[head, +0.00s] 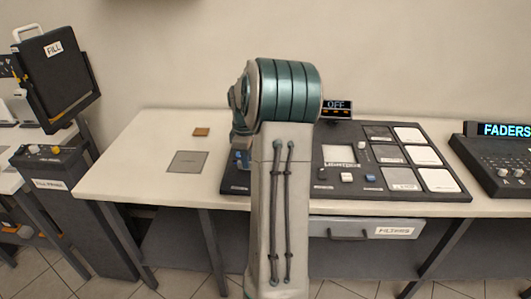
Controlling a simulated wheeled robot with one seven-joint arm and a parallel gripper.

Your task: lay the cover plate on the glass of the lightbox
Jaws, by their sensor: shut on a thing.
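The lightbox appears to be the dark console (290,193) on the table, partly behind my arm. A pale square panel (339,153) with a small label below it is set into its top and looks like the glass; nothing is seen lying on it. My gripper is hidden behind my own arm, which rises through the middle of the view. I cannot make out the cover plate for certain. A flat grey square (187,162) lies on the table to the left of my arm.
A small brown block (201,132) lies behind the grey square. An "OFF" display (337,105) stands behind the console. A "FADERS" unit (495,160) is far right, a "FILL" lamp (54,62) far left. The table's left part is mostly clear.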

